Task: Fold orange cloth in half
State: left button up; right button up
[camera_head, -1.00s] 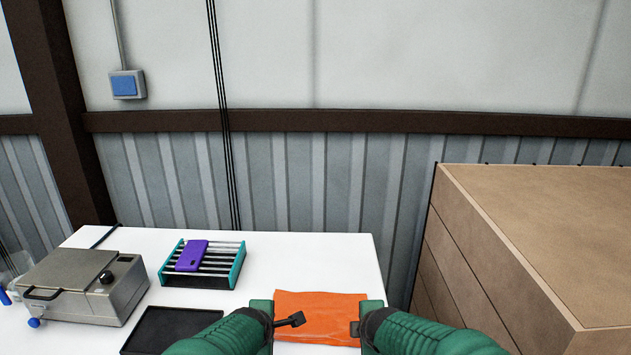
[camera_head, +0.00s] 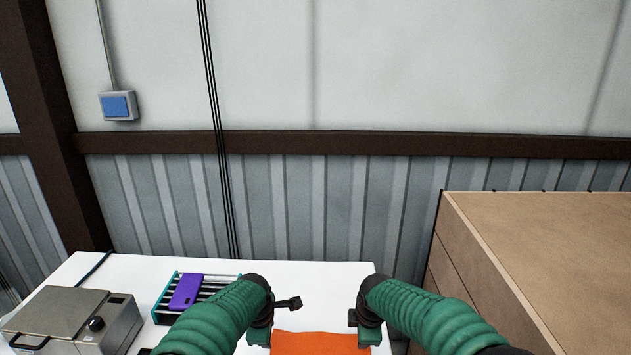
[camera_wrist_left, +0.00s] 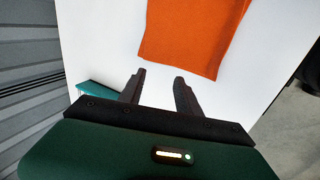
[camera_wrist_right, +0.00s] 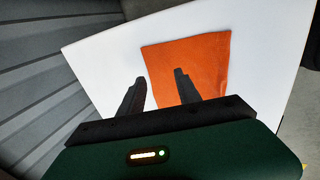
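The orange cloth (camera_head: 320,343) lies flat on the white table, its lower part cut off by the bottom of the head view. It also shows in the left wrist view (camera_wrist_left: 192,38) and in the right wrist view (camera_wrist_right: 190,62). My left gripper (camera_wrist_left: 160,73) is open and empty, with its fingertips apart from the cloth, just off its edge in the left wrist view. My right gripper (camera_wrist_right: 160,76) is open and empty, one fingertip overlapping the cloth in the picture. In the head view both grippers are mostly hidden by my wrists, above the cloth's two sides.
A teal rack (camera_head: 164,298) with a purple phone-like item (camera_head: 187,291) stands at the left of the white table (camera_head: 300,276). A grey metal box with a lid (camera_head: 62,309) is farther left. A large brown carton (camera_head: 550,240) stands at the right, beyond the table's edge.

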pick_arm(q)
jog(key=s+a+f+m+g, duration=0.1)
jog(key=s+a+m, duration=0.3)
jog(key=s+m, duration=0.4)
jog(key=s+a+f+m, duration=0.2)
jog(key=s+m, duration=0.7)
jog(key=s, duration=1.3)
jog(key=shift+a+g, duration=0.4)
jog(key=shift+a, duration=0.55)
pick_arm(e)
jog(key=s+d+f+m+g, duration=0.1)
jog(key=s+d+m, duration=0.3)
jog(key=s+m, duration=0.4)
jog(key=s+d+f+m, duration=0.2)
jog(key=s+m, duration=0.7)
jog(key=s, duration=1.2)
jog(key=shift+s+d+m+g, duration=0.3)
jog(key=shift+s+d+g, duration=0.1)
jog(key=shift+d, duration=0.55)
pick_arm(q)
jog(key=shift+w+f, duration=0.15)
pick_arm(e)
jog(key=shift+w+f, duration=0.1)
jog(key=shift+f, duration=0.05)
